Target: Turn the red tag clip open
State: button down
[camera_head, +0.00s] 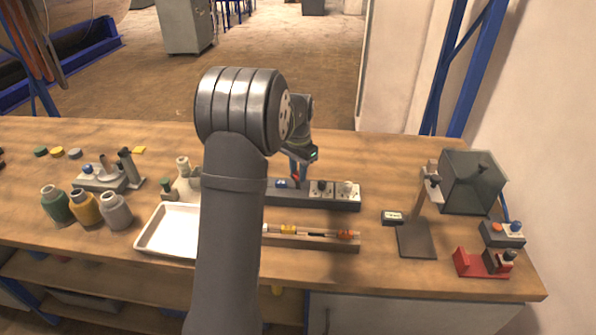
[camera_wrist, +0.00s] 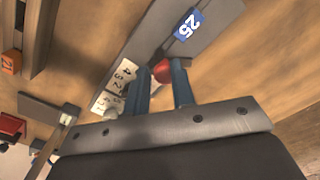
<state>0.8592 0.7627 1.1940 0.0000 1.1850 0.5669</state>
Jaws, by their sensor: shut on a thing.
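A long grey bar (camera_head: 307,197) lies across the middle of the bench, with a blue label at its left end and white-faced dials to the right. My gripper (camera_head: 297,180) points down over the bar's left part. In the wrist view, the blue fingers (camera_wrist: 167,84) are closed around a small red rounded piece (camera_wrist: 162,70), which I take to be the red tag clip.
A numbered white dial (camera_wrist: 122,74) is close beside the fingers. A wooden tray (camera_head: 312,240) with small parts lies in front of the bar.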

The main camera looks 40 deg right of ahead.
jog(key=m, duration=0.3)
jog(key=shift+m, duration=2.2)
jog(key=c, duration=1.2)
grip_release()
notch_tip(320, 180, up, 18)
jog(key=shift+f, duration=0.25)
jog(key=shift+f, duration=0.15)
